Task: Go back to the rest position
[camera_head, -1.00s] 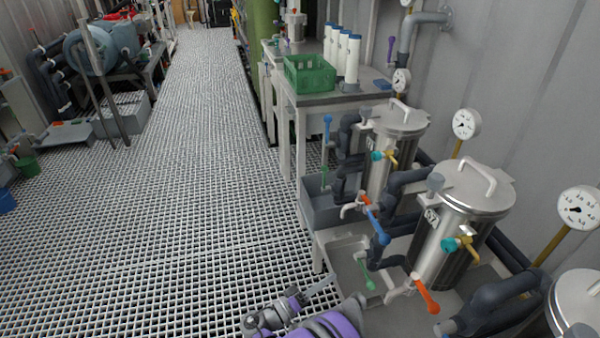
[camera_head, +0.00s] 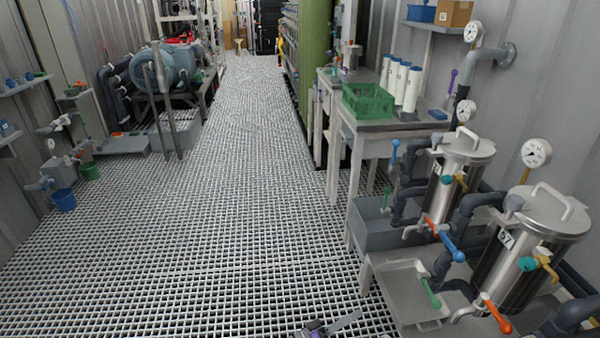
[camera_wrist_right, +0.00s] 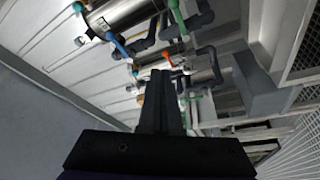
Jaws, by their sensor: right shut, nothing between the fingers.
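My right gripper (camera_head: 345,321) shows at the bottom edge of the head view, over the floor grating, with only its end and a bit of purple arm in frame. In the right wrist view its fingers (camera_wrist_right: 158,80) are shut together with nothing between them. It is apart from the steel vessels on the right. My left gripper is not in view.
Two steel membrane vessels (camera_head: 540,225) (camera_head: 457,178) with gauges, pipes and coloured valve handles stand on the right. A grey tray (camera_head: 408,312) sits before them. A table (camera_head: 385,126) holds a green crate (camera_head: 368,103). The grating aisle (camera_head: 220,200) is clear.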

